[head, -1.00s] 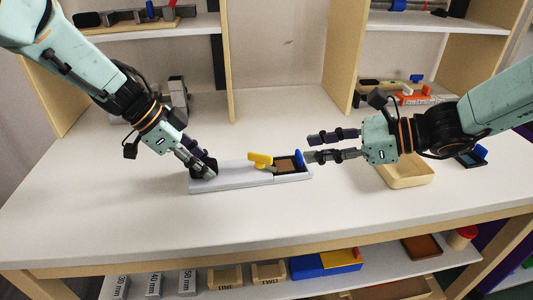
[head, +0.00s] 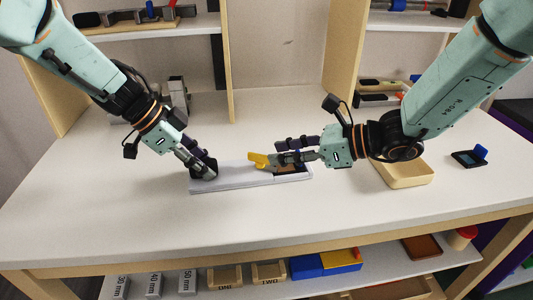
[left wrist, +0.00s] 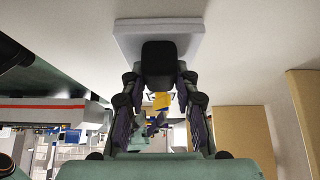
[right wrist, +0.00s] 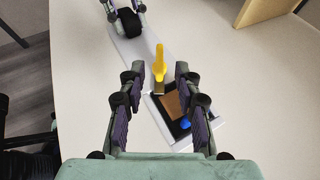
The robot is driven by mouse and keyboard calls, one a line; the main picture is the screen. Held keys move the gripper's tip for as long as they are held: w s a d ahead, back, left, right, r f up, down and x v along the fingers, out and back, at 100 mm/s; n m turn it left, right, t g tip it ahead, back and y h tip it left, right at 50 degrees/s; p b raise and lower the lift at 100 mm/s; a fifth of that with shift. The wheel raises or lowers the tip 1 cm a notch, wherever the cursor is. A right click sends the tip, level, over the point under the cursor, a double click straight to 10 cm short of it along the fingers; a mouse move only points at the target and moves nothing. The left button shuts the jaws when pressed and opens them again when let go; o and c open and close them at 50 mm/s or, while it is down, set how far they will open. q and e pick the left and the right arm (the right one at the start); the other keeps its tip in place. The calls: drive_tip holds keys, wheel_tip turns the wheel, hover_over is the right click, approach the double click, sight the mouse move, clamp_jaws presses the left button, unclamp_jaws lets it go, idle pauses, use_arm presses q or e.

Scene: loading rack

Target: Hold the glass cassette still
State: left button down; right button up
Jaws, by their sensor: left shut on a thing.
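A long pale grey holder (head: 235,179) lies on the white table. I take it to be or to bear the glass cassette; no glass can be made out. Its right end has a dark recess (right wrist: 170,105) with a brown piece and a blue tab (right wrist: 184,125). A yellow lever (head: 258,159) stands beside the recess. My left gripper (head: 205,168) is shut on the black block (left wrist: 159,62) at the holder's left end. My right gripper (head: 274,152) is open over the right part, its fingers apart on either side of the lever (right wrist: 159,65), seemingly not touching it.
A shallow wooden tray (head: 412,178) stands right of the holder, partly behind my right arm. A small dark dish with a blue tab (head: 469,157) lies further right. Shelves with several items are behind and below. The table front is clear.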

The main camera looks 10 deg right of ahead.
sight(262, 155)
drive_tip(key=shift+x, duration=2.25)
clamp_jaws()
